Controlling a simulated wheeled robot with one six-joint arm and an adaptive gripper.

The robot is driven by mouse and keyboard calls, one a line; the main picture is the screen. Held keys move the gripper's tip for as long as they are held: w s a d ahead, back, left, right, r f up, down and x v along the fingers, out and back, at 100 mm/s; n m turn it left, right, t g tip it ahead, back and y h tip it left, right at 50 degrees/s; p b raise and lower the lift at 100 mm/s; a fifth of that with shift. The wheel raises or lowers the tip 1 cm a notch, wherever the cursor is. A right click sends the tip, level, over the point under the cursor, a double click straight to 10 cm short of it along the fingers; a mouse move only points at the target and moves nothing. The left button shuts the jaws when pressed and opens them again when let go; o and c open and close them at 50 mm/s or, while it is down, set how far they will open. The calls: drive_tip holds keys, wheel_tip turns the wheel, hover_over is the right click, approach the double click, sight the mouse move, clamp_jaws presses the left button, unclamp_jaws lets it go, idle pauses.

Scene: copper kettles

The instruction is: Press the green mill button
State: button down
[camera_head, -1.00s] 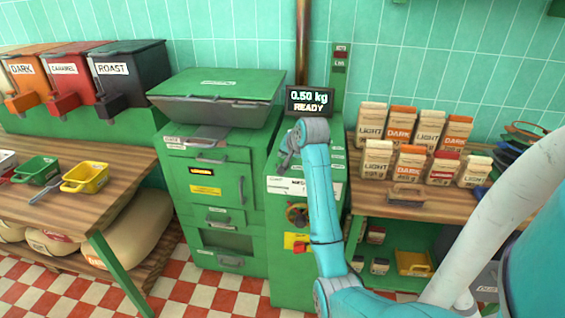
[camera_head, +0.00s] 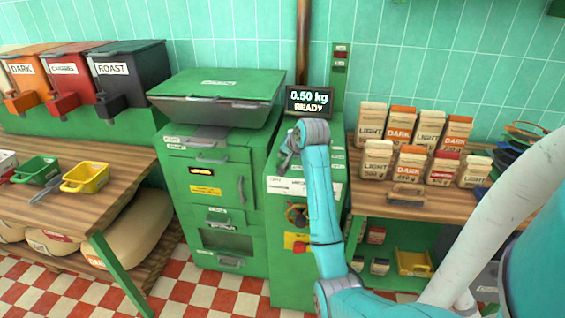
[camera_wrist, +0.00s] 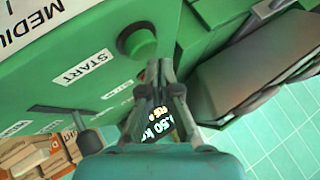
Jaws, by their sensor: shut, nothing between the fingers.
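The green mill button (camera_wrist: 137,40) is a round knob with a dark rim beside the START label (camera_wrist: 81,67) in the wrist view. It sits on the sloping top of the green mill control cabinet (camera_head: 292,290). My gripper (camera_wrist: 159,68) is shut and empty, its fingertips close beside the button's lower right edge. I cannot tell whether they touch it. In the head view, my gripper (camera_head: 285,163) hangs over the cabinet's top, and the button is hidden there. The mill display (camera_head: 310,101) reads 0.50 kg READY.
A large green machine with a hinged lid (camera_head: 218,85) stands left of the cabinet. Paper bags (camera_head: 377,160) stand on the wooden shelf (camera_head: 425,206) at right. A red knob (camera_head: 297,215) is on the cabinet's front. The left table (camera_head: 105,190) carries scoops.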

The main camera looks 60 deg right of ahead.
drive_tip(key=shift+f, duration=0.75)
idle(0.8)
drive_tip(key=shift+r, duration=0.95)
drive_tip(key=shift+r, duration=2.55)
